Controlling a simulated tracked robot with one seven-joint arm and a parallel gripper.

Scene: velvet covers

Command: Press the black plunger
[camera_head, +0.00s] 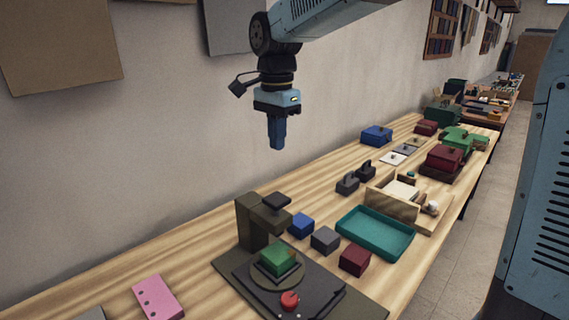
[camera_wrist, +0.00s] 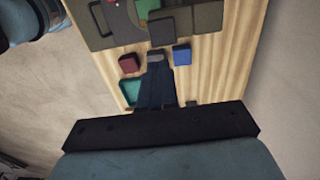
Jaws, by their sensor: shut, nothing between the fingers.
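The black plunger (camera_head: 277,200) appears to be the dark square cap on the overhanging arm of a dark press stand (camera_head: 254,222). A green block (camera_head: 280,259) sits below it on a round plate on the dark base (camera_head: 340,300). In the wrist view a dark square top (camera_wrist: 162,32), probably the plunger, partly covers the green block (camera_wrist: 147,9). My gripper (camera_head: 277,146) is shut and empty, pointing down, well above the table and apart from the press. Its fingers (camera_wrist: 156,68) also show in the wrist view.
A red knob (camera_head: 289,300) sits on the base's front. Blue (camera_head: 301,225), grey (camera_head: 325,240) and burgundy (camera_head: 355,260) blocks stand right of the press, near a teal tray (camera_head: 374,233). A pink piece (camera_head: 157,297) lies at left. The wall runs behind the table.

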